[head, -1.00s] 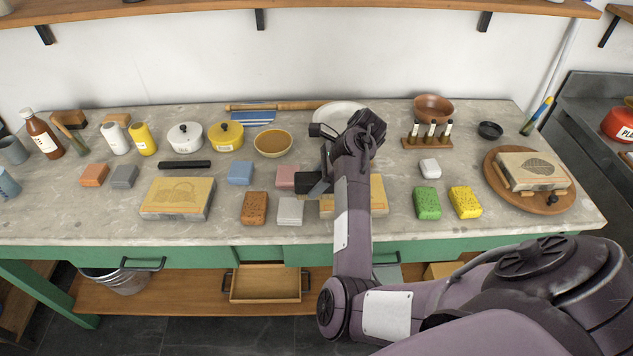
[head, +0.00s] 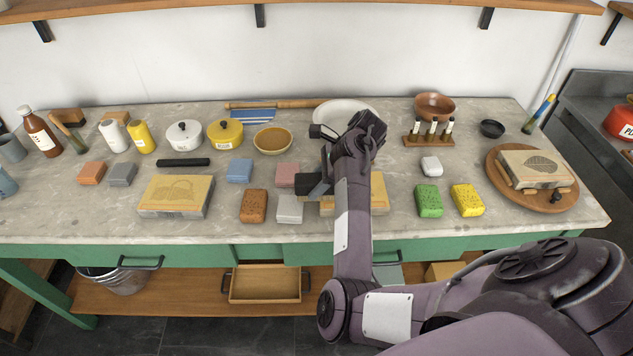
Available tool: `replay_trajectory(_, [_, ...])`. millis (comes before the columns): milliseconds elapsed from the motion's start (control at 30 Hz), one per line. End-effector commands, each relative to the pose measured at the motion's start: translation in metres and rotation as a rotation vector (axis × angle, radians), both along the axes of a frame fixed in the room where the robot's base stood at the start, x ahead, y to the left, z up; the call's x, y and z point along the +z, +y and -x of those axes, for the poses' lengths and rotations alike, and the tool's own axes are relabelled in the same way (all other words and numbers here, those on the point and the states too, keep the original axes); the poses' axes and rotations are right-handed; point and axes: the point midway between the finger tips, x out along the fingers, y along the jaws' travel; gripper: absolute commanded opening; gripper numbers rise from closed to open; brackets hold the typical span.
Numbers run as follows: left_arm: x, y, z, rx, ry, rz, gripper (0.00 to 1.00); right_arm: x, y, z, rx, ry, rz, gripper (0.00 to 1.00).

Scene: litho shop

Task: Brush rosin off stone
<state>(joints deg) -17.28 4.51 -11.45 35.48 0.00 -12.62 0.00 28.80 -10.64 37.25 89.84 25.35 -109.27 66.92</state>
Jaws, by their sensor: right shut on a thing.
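A litho stone (head: 380,193) lies on the grey bench, and my right arm covers much of it. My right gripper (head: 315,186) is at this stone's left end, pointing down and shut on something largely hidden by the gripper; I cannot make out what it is. Another stone (head: 160,204) with a basket drawing lies flat at the left. A third stone (head: 533,168) with a leaf-like drawing rests on a round wooden turntable (head: 567,197) at the right. A wooden-backed brush (head: 68,117) is at the back left. My left gripper is not in view.
Close around the gripper are a pink block (head: 285,172), a grey block (head: 289,208) and a brown sponge (head: 254,205). Green (head: 429,200) and yellow (head: 467,200) sponges lie right of my arm. A white plate (head: 340,110) and a bowl (head: 272,140) stand behind.

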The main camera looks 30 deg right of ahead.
Motion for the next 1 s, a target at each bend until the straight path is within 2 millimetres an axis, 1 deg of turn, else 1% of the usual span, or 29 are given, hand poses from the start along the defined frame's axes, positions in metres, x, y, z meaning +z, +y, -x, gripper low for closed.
replay_trajectory(833, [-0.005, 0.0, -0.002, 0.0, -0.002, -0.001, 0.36, -0.018, 0.0, 0.0, 0.001, 0.001, 0.0, 0.18])
replay_trajectory(1000, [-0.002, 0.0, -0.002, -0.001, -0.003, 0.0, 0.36, -0.016, -0.002, 0.001, -0.001, 0.0, 0.0, 0.18])
